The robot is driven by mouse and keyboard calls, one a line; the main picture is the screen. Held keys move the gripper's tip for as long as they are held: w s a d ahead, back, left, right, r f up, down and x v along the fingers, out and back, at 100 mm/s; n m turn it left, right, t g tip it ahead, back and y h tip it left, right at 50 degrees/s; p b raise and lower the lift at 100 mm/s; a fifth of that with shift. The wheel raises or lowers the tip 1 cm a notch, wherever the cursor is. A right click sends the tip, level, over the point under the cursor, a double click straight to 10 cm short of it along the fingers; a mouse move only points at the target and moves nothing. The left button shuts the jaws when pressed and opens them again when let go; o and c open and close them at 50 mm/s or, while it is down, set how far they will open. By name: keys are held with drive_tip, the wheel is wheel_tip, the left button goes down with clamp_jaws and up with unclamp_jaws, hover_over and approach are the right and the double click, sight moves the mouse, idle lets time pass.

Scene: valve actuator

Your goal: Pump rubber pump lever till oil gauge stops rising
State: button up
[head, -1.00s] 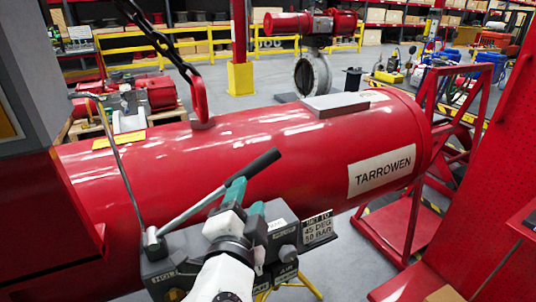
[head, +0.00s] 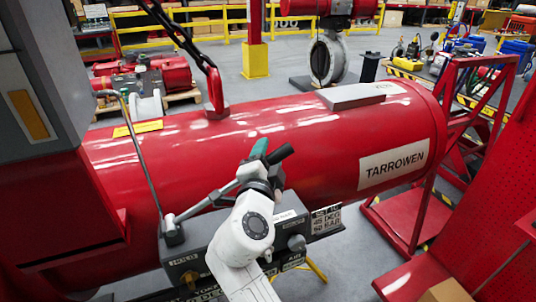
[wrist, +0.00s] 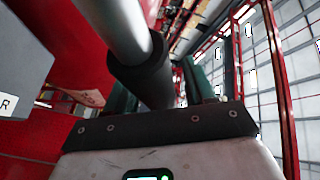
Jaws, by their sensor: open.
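The pump lever is a silver rod (head: 206,203) rising to the right from the grey pump block (head: 205,262) and ending in a black rubber grip (head: 281,154). My gripper (head: 262,163), with teal fingers, is at the grip and hides part of it. In the wrist view the black grip (wrist: 146,74) passes between the two teal fingers of my gripper (wrist: 158,92). The fingers are open, with the grip between them; contact cannot be told. No oil gauge reading can be made out; my arm covers part of the block.
A large red cylinder (head: 300,140) marked TARROWEN lies behind the block. A plate with setting text (head: 326,220) stands at the block's right. A thin upright rod (head: 143,150) is at the left. A red frame (head: 425,200) and panel stand at the right.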

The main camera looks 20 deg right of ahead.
drive_tip(key=shift+c, duration=0.5)
clamp_jaws()
